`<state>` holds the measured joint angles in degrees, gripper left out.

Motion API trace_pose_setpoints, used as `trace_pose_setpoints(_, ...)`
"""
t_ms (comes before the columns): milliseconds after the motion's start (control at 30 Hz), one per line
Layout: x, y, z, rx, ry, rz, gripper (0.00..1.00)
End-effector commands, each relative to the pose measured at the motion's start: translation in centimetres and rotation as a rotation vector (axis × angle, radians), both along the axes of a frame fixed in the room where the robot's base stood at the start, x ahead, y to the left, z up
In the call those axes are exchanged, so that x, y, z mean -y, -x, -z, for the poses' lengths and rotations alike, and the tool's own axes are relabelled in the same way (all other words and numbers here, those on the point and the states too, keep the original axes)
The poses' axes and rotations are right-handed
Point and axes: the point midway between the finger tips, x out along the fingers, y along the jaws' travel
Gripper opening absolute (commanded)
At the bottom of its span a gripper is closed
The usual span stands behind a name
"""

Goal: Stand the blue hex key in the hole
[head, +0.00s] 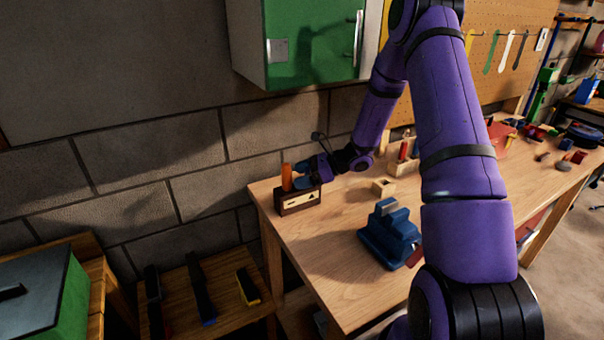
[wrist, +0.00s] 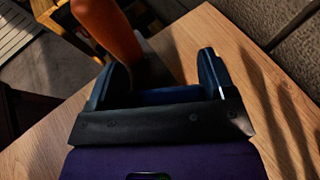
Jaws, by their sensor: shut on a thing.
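My gripper (head: 308,177) is at the far left corner of the workbench, just over a small dark-ended block (head: 298,202) with a pale front. In the wrist view its two dark fingers (wrist: 160,75) stand apart. A dark blue bar, seemingly the blue hex key (wrist: 172,96), spans the gap near the finger bases. An upright orange cylinder (head: 286,177) stands at the block, beside the fingers; it also shows large by the left finger in the wrist view (wrist: 108,28). The key's lower end and the hole cannot be made out.
A small wooden block (head: 383,187) and a wooden holder with a red item (head: 404,152) stand behind. A blue vise (head: 389,235) sits near the bench front. A green cabinet (head: 312,45) hangs above. Bare bench (head: 335,235) lies left of the vise.

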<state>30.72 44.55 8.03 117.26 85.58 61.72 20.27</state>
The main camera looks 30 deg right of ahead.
Motion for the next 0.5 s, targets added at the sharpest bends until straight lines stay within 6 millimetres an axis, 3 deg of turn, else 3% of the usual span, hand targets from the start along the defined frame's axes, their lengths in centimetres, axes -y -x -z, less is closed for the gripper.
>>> trace_pose_setpoints(467,-0.01,0.06,0.79,-0.002,0.002,-0.001,0.53)
trace_pose_setpoints(500,-0.01,0.08,0.81,-0.002,0.002,-0.001,0.81)
